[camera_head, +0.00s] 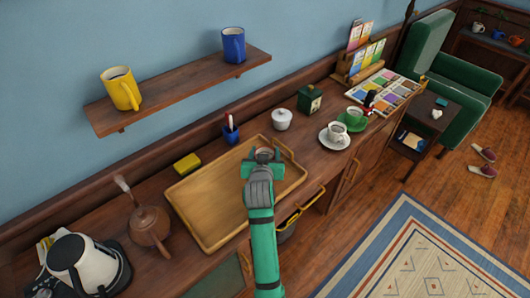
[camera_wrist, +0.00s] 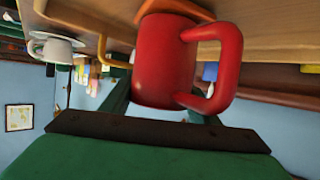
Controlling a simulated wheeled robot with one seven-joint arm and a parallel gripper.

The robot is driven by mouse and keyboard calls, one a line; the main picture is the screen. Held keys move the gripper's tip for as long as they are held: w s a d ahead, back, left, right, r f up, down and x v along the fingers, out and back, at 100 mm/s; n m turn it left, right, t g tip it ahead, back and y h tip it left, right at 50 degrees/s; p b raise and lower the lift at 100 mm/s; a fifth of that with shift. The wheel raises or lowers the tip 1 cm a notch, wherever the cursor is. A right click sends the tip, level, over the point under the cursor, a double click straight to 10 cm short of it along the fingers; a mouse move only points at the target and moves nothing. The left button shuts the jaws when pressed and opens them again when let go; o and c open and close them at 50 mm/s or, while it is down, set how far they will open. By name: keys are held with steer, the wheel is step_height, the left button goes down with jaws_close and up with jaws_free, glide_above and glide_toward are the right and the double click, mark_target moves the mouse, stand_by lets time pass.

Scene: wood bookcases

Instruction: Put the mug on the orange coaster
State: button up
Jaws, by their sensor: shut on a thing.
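The red mug (camera_wrist: 163,62) fills the middle of the wrist view, its handle on the right. That view is turned over, with the wooden surface at the top. My gripper (camera_head: 263,160) is shut on the mug, over the right part of the wooden tray (camera_head: 190,208). In the wrist view the orange coaster (camera_wrist: 182,8) shows as an edge right at the mug's base. I cannot tell whether they touch. In the head view my gripper hides the coaster and nearly all of the mug.
A blue pen cup (camera_head: 231,134), a yellow block (camera_head: 187,163) and a white lidded pot (camera_head: 282,119) stand behind the tray. A white cup on a saucer (camera_head: 335,137) is to the right. A yellow mug (camera_head: 121,90) and blue mug (camera_head: 233,46) sit on the shelf. The tray's left part is bare.

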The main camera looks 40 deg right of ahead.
steer(key=shift+f, duration=0.15)
steer(key=o, duration=1.2)
steer(key=shift+s+a+r, duration=0.1)
steer(key=shift+r, duration=0.15)
steer(key=v, duration=1.1)
steer(key=shift+s+a+r, duration=0.2)
steer(key=shift+s, duration=0.15)
steer(key=shift+s, duration=0.1)
